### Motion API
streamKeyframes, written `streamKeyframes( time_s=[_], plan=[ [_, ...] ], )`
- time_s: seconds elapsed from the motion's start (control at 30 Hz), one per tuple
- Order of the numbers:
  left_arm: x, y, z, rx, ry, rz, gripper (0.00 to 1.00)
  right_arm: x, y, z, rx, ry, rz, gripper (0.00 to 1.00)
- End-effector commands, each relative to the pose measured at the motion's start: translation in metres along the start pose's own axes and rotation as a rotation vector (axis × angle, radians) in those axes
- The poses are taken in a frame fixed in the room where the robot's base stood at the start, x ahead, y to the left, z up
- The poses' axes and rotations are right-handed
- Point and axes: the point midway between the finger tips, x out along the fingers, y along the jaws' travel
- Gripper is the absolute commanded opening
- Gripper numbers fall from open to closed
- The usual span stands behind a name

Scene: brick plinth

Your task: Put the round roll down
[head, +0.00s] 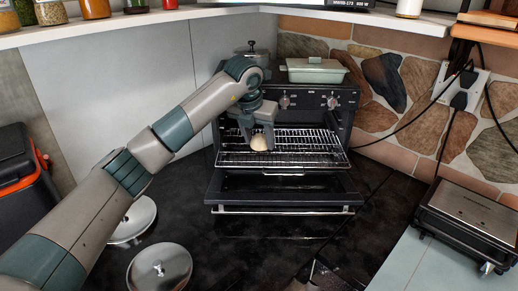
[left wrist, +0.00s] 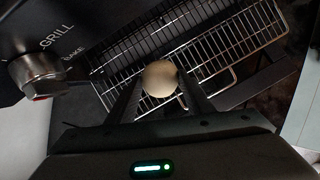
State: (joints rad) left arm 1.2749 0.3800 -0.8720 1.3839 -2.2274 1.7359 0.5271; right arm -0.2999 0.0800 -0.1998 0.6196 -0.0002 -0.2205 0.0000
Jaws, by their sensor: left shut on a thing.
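The round roll (head: 259,142) is small and pale tan. My left gripper (head: 258,137) is shut on it, at the open front of the toaster oven. In the left wrist view the roll (left wrist: 160,78) sits between the two dark fingers, with the oven's wire rack (left wrist: 225,50) behind it. In the head view the rack (head: 310,150) is pulled out above the lowered oven door. I cannot tell whether the roll touches the rack. My right gripper is not in view.
The oven door (head: 285,188) is folded down over the black counter. A green lidded dish (head: 315,70) stands on top of the oven. Two metal lids (head: 160,270) lie on the counter at front left. A metal-topped appliance (head: 470,218) stands at right.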

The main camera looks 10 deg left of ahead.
Motion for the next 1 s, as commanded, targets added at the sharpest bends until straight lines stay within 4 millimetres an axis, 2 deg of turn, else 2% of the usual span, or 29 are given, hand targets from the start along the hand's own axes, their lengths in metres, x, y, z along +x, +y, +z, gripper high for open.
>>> streamKeyframes(
  time_s=[0.23, 0.5, 0.97, 1.0],
  plan=[
    [0.004, -0.001, -0.002, 0.0, 0.001, -0.001, 0.26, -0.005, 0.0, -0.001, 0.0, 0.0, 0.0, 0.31],
    [0.031, -0.001, -0.014, -0.001, 0.003, -0.001, 0.26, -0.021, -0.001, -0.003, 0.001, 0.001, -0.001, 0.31],
    [0.04, -0.001, -0.017, 0.0, 0.0, 0.0, 0.26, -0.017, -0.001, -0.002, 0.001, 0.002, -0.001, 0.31],
    [0.04, -0.001, -0.017, 0.0, 0.0, 0.0, 0.49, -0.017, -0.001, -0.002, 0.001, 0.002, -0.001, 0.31]
  ],
)
